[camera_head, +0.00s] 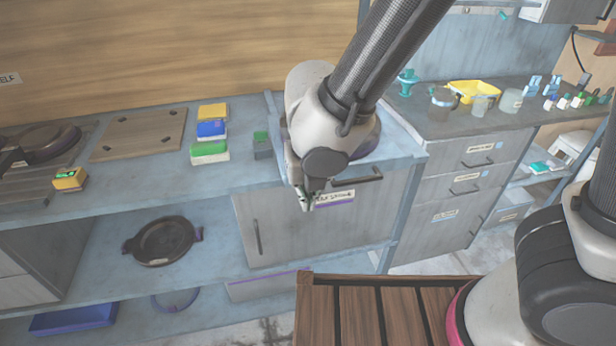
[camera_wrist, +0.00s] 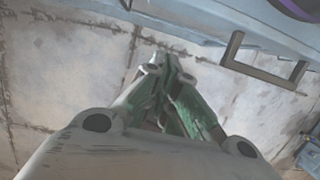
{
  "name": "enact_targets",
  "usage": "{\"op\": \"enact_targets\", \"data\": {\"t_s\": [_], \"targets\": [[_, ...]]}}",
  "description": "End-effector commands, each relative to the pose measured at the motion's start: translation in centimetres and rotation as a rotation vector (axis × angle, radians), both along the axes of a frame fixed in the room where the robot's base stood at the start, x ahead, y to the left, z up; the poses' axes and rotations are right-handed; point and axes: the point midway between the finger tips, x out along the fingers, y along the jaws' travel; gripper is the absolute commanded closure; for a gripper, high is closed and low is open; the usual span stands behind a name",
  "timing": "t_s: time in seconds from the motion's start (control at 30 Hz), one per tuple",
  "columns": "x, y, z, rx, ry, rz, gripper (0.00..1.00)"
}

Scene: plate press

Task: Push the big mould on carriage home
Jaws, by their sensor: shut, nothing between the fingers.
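My gripper (camera_head: 305,198) is shut and empty, pointing down in front of the bench edge. In the wrist view its green-grey fingers (camera_wrist: 172,68) meet over the floor, left of a dark handle (camera_wrist: 264,66) and apart from it. The same dark handle (camera_head: 358,181) shows in the head view, at the front of a pale blue-grey tray-like carriage (camera_head: 405,152). My arm covers most of the carriage and what stands on it. A dark purple-rimmed round edge (camera_wrist: 298,8) shows at the wrist view's top right; I cannot tell whether it is the big mould.
A dark round pan-like plate (camera_head: 162,241) lies on the lower shelf. Yellow, blue and green boxes (camera_head: 211,130) stand on the bench left of my arm. A cabinet door (camera_head: 285,222) is below the bench. Drawers (camera_head: 468,175) stand at right. A slatted wooden top (camera_head: 385,312) is in front.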

Motion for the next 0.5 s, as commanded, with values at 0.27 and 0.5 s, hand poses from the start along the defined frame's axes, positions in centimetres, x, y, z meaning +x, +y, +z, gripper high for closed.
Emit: {"op": "enact_targets", "data": {"t_s": [0.27, 0.5], "targets": [[3.4, 1.0, -0.1, 0.001, -0.001, -0.004, 1.00], [3.9, 1.1, 0.0, 0.000, 0.000, -0.001, 1.00]]}}
